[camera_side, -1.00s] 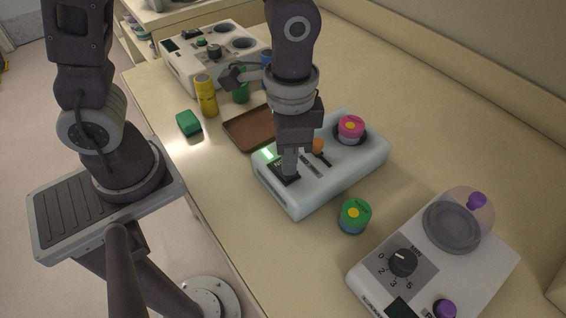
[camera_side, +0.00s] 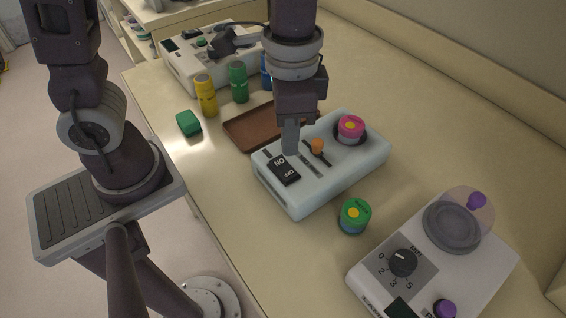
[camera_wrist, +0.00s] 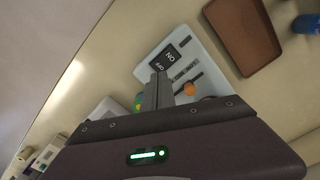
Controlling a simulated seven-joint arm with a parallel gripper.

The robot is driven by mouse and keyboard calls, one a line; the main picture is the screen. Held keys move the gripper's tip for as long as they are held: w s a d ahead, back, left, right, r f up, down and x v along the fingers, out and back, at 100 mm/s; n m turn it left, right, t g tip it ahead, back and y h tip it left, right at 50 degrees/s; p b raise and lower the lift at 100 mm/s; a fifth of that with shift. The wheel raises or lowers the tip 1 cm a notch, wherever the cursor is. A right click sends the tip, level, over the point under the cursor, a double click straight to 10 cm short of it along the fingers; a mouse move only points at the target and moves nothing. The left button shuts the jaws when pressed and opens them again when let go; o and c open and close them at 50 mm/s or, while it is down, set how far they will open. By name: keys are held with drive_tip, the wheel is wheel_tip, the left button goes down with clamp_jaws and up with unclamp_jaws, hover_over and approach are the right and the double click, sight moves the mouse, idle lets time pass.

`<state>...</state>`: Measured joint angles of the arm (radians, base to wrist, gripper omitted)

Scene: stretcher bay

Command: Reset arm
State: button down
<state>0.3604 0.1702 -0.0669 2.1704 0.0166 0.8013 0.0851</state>
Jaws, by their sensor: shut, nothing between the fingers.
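My gripper (camera_side: 291,142) is shut and empty, pointing down above the near end of the pale blue device (camera_side: 336,172). Its fingers also show in the wrist view (camera_wrist: 158,84). Below and left of the fingertips is a black ON/OFF rocker switch (camera_side: 283,170), which also shows in the wrist view (camera_wrist: 166,58). The fingertips look apart from the switch. The device also carries an orange slider knob (camera_side: 317,146) and a pink round cap with a yellow centre (camera_side: 350,126). No green light shows on the device.
A brown tray (camera_side: 250,128) lies behind the device. A green-topped jar (camera_side: 355,216) and a dial unit (camera_side: 433,262) are at front right. Bare bed surface lies at right.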

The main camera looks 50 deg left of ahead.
drive_tip(key=shift+r, duration=0.7)
drive_tip(key=s+a+r+n+t, duration=0.5)
drive_tip(key=s+a+r, duration=0.3)
drive_tip(key=a, duration=0.3)
drive_tip(key=shift+s+r+n+t, duration=0.2)
drive_tip(key=shift+s+n+t, duration=0.1)
drive_tip(key=shift+s+n, duration=0.15)
